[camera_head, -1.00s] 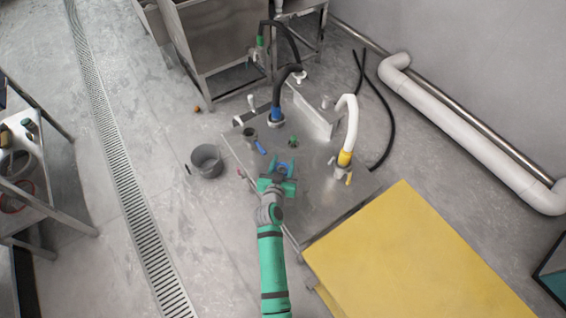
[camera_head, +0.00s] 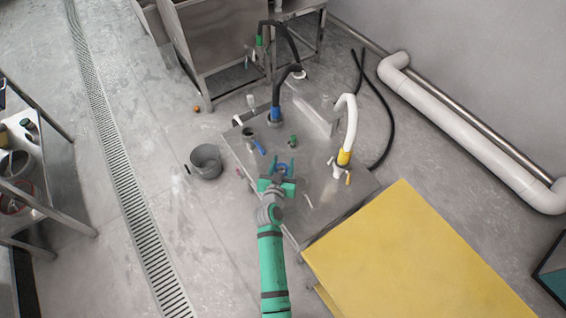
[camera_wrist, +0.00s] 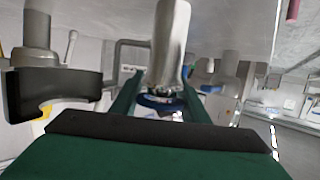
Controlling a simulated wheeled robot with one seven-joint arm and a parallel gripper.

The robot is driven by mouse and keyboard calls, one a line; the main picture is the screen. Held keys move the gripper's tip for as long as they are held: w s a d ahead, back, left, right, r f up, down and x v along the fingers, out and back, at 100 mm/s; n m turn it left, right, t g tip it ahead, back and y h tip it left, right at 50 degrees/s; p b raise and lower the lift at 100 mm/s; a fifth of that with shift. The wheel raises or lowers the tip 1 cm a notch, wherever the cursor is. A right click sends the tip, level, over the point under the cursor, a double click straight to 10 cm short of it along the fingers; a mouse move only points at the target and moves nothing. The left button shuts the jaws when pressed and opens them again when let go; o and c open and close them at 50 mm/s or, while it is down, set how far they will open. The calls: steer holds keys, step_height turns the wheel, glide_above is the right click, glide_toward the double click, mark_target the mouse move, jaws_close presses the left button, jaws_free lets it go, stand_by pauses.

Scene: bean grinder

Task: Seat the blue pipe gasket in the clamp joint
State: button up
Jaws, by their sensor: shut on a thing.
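The blue gasket (camera_wrist: 158,100) is a ring between the fingertips in the wrist view. It also shows as a small blue spot in the head view (camera_head: 281,170). My green gripper (camera_head: 283,168) is shut on it above the near part of the steel table; its fingers also show in the wrist view (camera_wrist: 158,102). A bare metal pipe (camera_wrist: 172,45) lies right beyond the gasket; I cannot tell whether they touch. A black curved piece (camera_wrist: 55,92), open on one side, is at the left of the wrist view. I cannot make out the clamp joint for certain.
The steel table (camera_head: 310,205) carries a blue-collared black hose (camera_head: 275,115), a white hose with a yellow collar (camera_head: 346,150) and a small green fitting (camera_head: 293,140). A grey bucket (camera_head: 206,161) stands on the floor at left. A yellow surface (camera_head: 410,255) is at right.

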steer(key=shift+f, duration=0.7)
steer(key=o, duration=1.1)
steer(key=shift+s, duration=0.1)
steer(key=v, duration=1)
steer(key=shift+s+r, duration=0.15)
steer(key=shift+s, duration=0.2)
steer(key=shift+s, duration=0.1)
